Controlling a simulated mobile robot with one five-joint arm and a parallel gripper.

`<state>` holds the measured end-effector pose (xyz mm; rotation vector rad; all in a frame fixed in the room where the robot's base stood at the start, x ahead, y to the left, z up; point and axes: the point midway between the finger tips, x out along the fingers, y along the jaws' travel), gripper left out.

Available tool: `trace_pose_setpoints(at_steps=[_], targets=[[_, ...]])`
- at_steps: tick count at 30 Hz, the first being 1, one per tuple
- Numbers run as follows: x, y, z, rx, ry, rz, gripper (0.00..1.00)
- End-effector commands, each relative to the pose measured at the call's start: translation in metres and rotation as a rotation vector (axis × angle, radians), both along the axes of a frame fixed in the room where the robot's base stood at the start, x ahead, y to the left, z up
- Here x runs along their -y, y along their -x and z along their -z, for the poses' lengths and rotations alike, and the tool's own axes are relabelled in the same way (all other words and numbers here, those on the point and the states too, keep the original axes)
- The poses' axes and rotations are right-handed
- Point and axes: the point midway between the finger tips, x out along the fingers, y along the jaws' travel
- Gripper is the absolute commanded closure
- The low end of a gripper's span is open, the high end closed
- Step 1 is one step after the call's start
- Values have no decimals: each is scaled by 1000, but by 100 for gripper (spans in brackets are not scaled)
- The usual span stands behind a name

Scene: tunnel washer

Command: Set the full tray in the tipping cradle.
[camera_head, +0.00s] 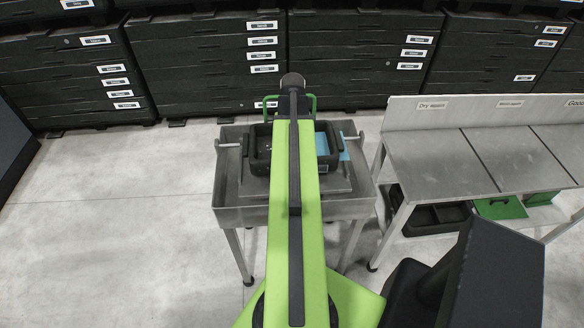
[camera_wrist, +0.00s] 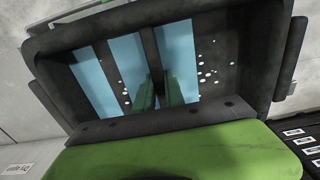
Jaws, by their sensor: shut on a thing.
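The black tray (camera_head: 259,152) is over the middle of the grey metal basin, with my green arm across its centre. In the wrist view the tray (camera_wrist: 95,127) fills most of the picture, with dark dividers, blue areas and small white spots inside. My gripper (camera_wrist: 160,82) has its green fingers down inside the tray, shut on a central divider. The tipping cradle (camera_head: 235,186) shows as a grey plate with side rods under and around the tray. I cannot tell whether the tray rests on it. My gripper is hidden behind the arm in the head view.
A blue piece (camera_head: 346,146) shows in the basin (camera_head: 236,211) right of the tray. A sorting bench (camera_head: 440,160) with labelled sections stands close on the right, with black and green bins below. Stacked black crates (camera_head: 210,60) line the back. The floor at left is clear.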

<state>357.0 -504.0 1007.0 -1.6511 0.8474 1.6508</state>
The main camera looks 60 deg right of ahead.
Motion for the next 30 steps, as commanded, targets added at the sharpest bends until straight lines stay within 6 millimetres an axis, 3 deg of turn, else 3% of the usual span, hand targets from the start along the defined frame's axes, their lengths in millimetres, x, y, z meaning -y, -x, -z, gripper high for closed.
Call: trace_pose_setpoints(at_steps=[1, 8, 15, 27, 28, 30], targets=[[0, 0, 14, 0, 0, 0, 100], [0, 0, 17, 0, 0, 0, 100], [0, 0, 58, 0, 0, 0, 100], [0, 0, 60, 0, 0, 0, 100], [0, 0, 60, 0, 0, 0, 85], [0, 0, 59, 0, 0, 0, 75]])
